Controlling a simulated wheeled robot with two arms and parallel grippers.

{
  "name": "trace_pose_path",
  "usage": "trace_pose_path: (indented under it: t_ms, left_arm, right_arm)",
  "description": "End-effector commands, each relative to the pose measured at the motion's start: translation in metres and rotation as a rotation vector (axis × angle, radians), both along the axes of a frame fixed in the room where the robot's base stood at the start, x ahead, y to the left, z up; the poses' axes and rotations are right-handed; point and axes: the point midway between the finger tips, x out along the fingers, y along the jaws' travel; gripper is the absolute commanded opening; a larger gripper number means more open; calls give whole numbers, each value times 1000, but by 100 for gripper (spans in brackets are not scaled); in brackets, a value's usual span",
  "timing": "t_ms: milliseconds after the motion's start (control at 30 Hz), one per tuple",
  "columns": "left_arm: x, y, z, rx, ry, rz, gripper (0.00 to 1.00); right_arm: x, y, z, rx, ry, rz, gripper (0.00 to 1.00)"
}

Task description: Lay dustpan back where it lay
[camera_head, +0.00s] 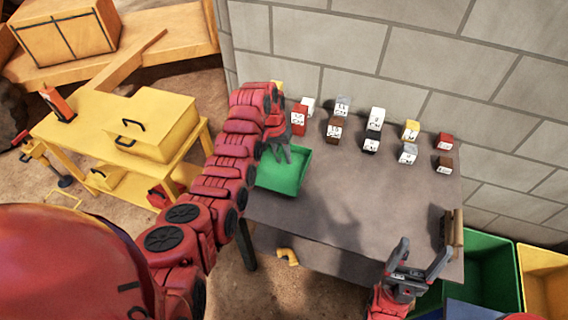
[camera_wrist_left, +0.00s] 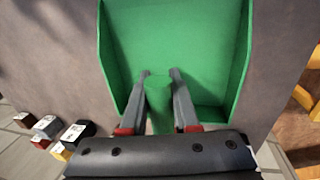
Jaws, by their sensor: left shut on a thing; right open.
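The green dustpan (camera_head: 290,176) is at the left end of the grey table (camera_head: 330,215), tray side facing up. I cannot tell whether it touches the tabletop or hangs just above it. My left gripper (camera_head: 283,153) is shut on its handle. In the left wrist view the fingers (camera_wrist_left: 160,85) lie on both sides of the green handle, and the dustpan's pan (camera_wrist_left: 180,35) spreads out beyond them. My right gripper (camera_head: 423,262) is open and empty near the table's front right.
Several small labelled blocks (camera_head: 335,130) stand along the table's back by the block wall (camera_head: 400,50). A brush-like item (camera_head: 453,228) is at the right edge. Green (camera_head: 490,270) and yellow bins stand right. A yellow bench (camera_head: 130,130) stands left. The table's middle is clear.

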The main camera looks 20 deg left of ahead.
Motion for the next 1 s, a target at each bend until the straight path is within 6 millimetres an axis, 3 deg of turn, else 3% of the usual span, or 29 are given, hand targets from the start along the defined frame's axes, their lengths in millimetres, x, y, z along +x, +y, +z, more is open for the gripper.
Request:
trace_pose_path:
  t_ms: [367,533,700,1000]
  left_arm:
    - [11,1,0,-1,-1,6,0]
    - [9,1,-15,0,3,6,0]
    - [10,0,-31,0,1,3,0]
    - [11,0,-36,-1,-3,6,0]
  right_arm:
    - [0,0,7,0,1,0,74]
    - [0,0,18,0,0,0,74]
    - [0,0,15,0,1,0,74]
    - [0,0,15,0,1,0,74]
